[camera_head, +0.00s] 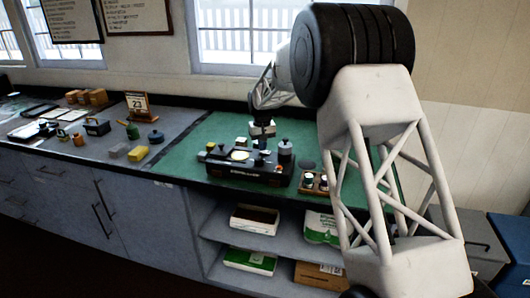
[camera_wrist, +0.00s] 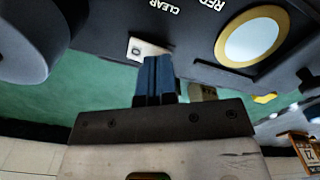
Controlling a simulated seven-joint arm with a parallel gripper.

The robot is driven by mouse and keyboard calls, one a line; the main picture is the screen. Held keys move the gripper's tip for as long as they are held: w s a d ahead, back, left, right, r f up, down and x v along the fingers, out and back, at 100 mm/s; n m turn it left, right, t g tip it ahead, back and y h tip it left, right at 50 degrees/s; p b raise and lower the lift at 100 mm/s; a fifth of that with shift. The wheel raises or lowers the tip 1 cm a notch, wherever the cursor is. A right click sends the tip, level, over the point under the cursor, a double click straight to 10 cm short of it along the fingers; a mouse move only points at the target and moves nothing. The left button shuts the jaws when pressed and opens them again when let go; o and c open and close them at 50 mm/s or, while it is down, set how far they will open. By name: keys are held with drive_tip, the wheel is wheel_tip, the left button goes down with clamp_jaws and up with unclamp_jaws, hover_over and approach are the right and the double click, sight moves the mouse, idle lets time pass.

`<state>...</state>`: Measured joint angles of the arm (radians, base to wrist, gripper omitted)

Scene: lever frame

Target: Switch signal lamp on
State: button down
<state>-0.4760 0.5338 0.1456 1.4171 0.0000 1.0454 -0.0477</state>
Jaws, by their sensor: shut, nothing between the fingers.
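A black device (camera_head: 248,171) stands on the green mat, with a pale round lamp face (camera_head: 239,155) on its top. In the wrist view the lamp face (camera_wrist: 250,42) is a pale disc in a gold ring, beside the words CLEAR and RED. A small light plate with a dark spot (camera_wrist: 148,48) lies just past my fingertips; I cannot tell whether it is the switch. My gripper (camera_head: 263,143) is over the device, right of the lamp face. In the wrist view its blue fingers (camera_wrist: 157,62) are together and empty. Whether they touch the device is unclear.
A grey cylinder with a dark knob (camera_head: 285,148) stands at the device's right end; a large grey round shape (camera_wrist: 25,40) fills the wrist view's upper left. A small wooden tray with jars (camera_head: 314,182) is to the right. Green mat (camera_head: 215,128) behind the device is mostly clear.

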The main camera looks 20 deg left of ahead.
drive_tip(key=shift+f, duration=0.35)
drive_tip(key=shift+r, duration=0.15)
idle(0.3)
drive_tip(key=shift+r, duration=3.4)
